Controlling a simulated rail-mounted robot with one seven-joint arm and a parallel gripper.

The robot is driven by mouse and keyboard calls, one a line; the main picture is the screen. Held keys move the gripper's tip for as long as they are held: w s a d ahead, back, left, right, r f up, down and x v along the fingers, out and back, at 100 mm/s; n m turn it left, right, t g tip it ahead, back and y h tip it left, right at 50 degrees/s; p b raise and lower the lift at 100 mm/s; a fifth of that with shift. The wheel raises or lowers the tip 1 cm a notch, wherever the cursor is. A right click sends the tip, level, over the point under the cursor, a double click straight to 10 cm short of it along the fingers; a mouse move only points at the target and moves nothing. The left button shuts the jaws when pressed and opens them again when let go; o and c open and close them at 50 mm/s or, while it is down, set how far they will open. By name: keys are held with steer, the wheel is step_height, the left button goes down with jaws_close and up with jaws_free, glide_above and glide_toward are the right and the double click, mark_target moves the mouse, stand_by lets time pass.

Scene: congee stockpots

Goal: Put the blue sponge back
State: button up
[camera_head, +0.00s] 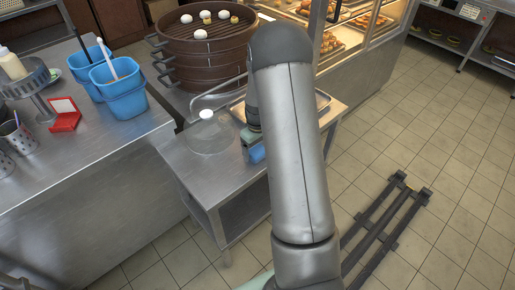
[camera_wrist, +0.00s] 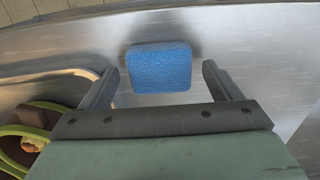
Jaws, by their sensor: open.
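The blue sponge (camera_wrist: 160,67) lies on a bare steel surface in the wrist view. It shows between and slightly beyond the two fingers of my gripper (camera_wrist: 158,78). The fingers are apart, with a gap on both sides of the sponge, and neither touches it. In the head view, the sponge (camera_head: 257,154) is a small blue patch on the low steel table (camera_head: 200,170), beside my gripper (camera_head: 250,136). My arm hides part of that table and most of the gripper there.
A metal tray (camera_head: 323,99) is on the low table, partly behind my arm. A clear round lid (camera_head: 208,140) with a white knob lies left of the gripper. Two blue buckets (camera_head: 118,80) stand on the left counter. Brown steamers (camera_head: 205,45) stand behind.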

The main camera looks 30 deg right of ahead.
mark_target(257, 151)
step_height(257, 151, up, 12)
steer(key=shift+f, duration=0.15)
stand_by(0.7)
steer(key=s+a+r+m+b, duration=0.2)
steer(key=s+a+r, duration=0.4)
steer(key=s+a, duration=0.95)
steer(key=s, duration=1.1)
steer(key=shift+f+m, duration=0.2)
steer(key=shift+m, duration=0.2)
